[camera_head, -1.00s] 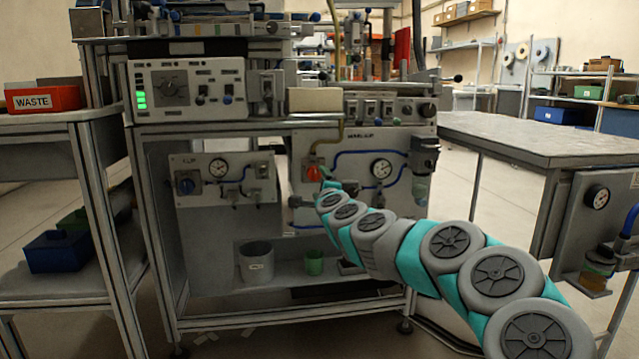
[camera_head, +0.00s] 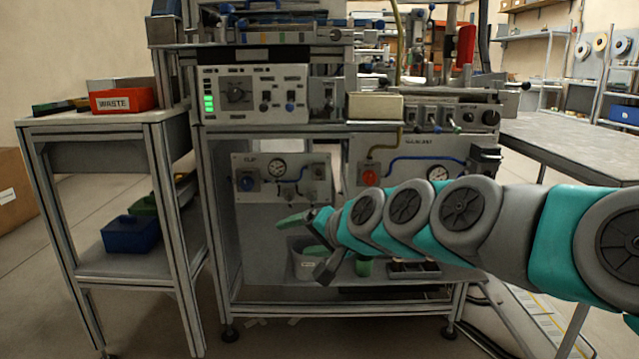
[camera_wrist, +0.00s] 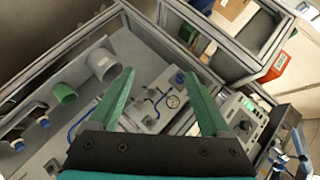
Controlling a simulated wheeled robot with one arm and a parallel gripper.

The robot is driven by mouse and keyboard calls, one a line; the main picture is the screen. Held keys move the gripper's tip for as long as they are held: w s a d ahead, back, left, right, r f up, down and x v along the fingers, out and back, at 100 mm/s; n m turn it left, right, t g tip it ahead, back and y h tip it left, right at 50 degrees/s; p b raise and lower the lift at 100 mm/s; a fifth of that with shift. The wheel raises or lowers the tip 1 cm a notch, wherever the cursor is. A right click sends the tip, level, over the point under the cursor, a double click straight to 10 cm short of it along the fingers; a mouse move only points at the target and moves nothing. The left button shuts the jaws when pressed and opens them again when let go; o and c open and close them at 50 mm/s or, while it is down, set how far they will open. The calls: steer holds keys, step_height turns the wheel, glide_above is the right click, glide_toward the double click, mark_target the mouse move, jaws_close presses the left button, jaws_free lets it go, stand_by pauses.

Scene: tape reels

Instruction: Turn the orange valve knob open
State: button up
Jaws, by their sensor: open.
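The orange valve knob (camera_head: 371,178) is on the right-hand panel under the bench, just left of a round gauge (camera_head: 439,174). It is in plain view in the head view, but its turned position is too small to tell. I cannot make it out in the wrist view. My gripper (camera_head: 308,243) is open and empty, below and left of the knob and well apart from it. In the wrist view, the two green fingers of my gripper (camera_wrist: 155,78) are spread, with the left panel and its gauge (camera_wrist: 172,102) beyond them.
A left panel holds a blue knob (camera_head: 247,184) and a gauge (camera_head: 277,168). A grey pot (camera_head: 303,265) and a green cup (camera_head: 364,267) stand on the lower shelf. A side cart (camera_head: 60,135) carries a red WASTE bin (camera_head: 124,100). Floor in front is clear.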

steer(key=s+d+f+n+g+h+p, duration=0.1)
steer(key=s+d, duration=0.5)
steer(key=s, duration=0.6)
steer(key=s+d+f+n+g+h+p, duration=0.1)
steer(key=s+d+f+g+h, duration=0.3)
steer(key=s, duration=0.8)
steer(key=s+d+f+n+g+h+p, duration=0.2)
steer(key=s+d+f+g, duration=0.4)
steer(key=s, duration=0.6)
step_height(320, 180, down, 2)
steer(key=shift+s+d+f+h+p, duration=0.1)
steer(key=shift+s+d+h+p, duration=0.4)
steer(key=shift+d, duration=0.7)
steer(key=shift+w, duration=0.15)
